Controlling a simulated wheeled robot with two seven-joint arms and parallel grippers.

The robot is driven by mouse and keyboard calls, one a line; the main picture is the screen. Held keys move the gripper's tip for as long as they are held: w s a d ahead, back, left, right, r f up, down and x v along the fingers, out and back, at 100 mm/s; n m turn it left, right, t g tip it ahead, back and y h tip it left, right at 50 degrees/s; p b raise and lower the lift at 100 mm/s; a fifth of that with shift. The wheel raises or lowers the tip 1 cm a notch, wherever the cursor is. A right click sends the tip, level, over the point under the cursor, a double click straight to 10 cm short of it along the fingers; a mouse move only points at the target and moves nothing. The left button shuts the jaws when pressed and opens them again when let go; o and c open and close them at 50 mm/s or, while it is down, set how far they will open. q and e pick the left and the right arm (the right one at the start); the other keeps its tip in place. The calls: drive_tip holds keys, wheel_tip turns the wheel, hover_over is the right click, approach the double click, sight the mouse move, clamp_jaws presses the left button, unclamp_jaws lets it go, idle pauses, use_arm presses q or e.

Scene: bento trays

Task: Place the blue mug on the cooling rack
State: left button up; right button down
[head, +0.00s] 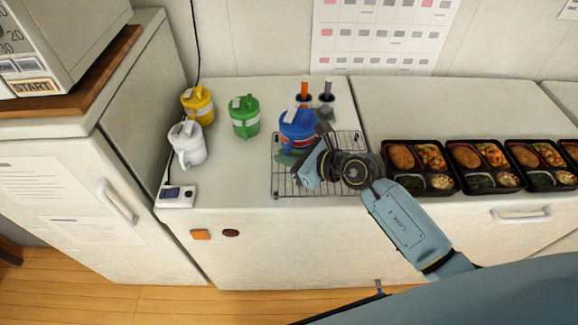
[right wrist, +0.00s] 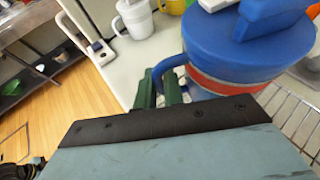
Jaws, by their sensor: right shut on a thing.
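The blue mug (head: 298,124), with a lid and a red and white band, is upright over the back of the wire cooling rack (head: 284,184). My right gripper (head: 290,157) is at the near side of the mug. In the right wrist view its green fingers (right wrist: 160,92) are shut on the handle of the blue mug (right wrist: 235,55). The cooling rack (right wrist: 297,118) shows at the right there. My arm hides part of the rack and the mug's base, so I cannot tell whether the mug touches the wires. My left gripper is out of view.
Yellow (head: 197,104), green (head: 244,116) and white (head: 187,145) mugs stand left of the rack. Bento trays (head: 420,188) line the counter at right. A power strip (head: 176,195) lies at the left front edge.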

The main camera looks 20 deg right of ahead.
drive_tip(key=shift+w+f+b, duration=0.1)
drive_tip(key=shift+f+b, duration=0.4)
drive_tip(key=shift+f, duration=1.75)
drive_tip(key=shift+f, duration=0.2)
drive_tip(key=c, duration=1.5)
unclamp_jaws()
drive_tip(key=shift+r, duration=0.2)
drive_tip(key=v, duration=1.2)
drive_tip(key=shift+d+f, duration=0.1)
drive_tip(key=shift+f, duration=0.05)
